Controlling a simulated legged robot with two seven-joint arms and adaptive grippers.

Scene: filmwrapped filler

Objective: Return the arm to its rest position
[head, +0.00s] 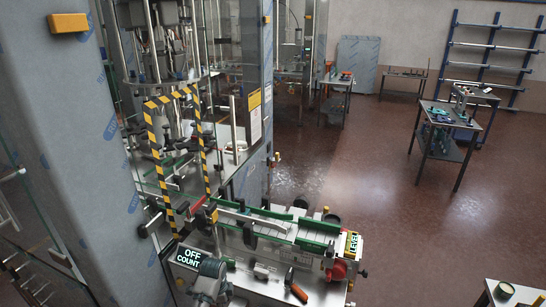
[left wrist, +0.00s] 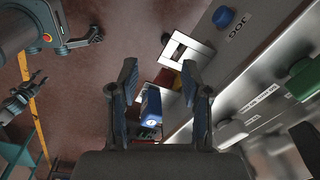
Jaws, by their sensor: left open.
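My left gripper (left wrist: 159,80) shows in the left wrist view. Its two dark fingers are spread apart, with nothing held between them. Behind the gap, farther off, are a blue object with a small white face (left wrist: 152,105) and a red part. The wrist picture also shows grey and black robot-like parts at its upper left and left edge; I cannot tell which they are.
A grey column (head: 60,130) fills the left. A metal panel with a blue "JOG" button (left wrist: 224,17) lies right of my gripper. Open floor (head: 370,200) extends right.

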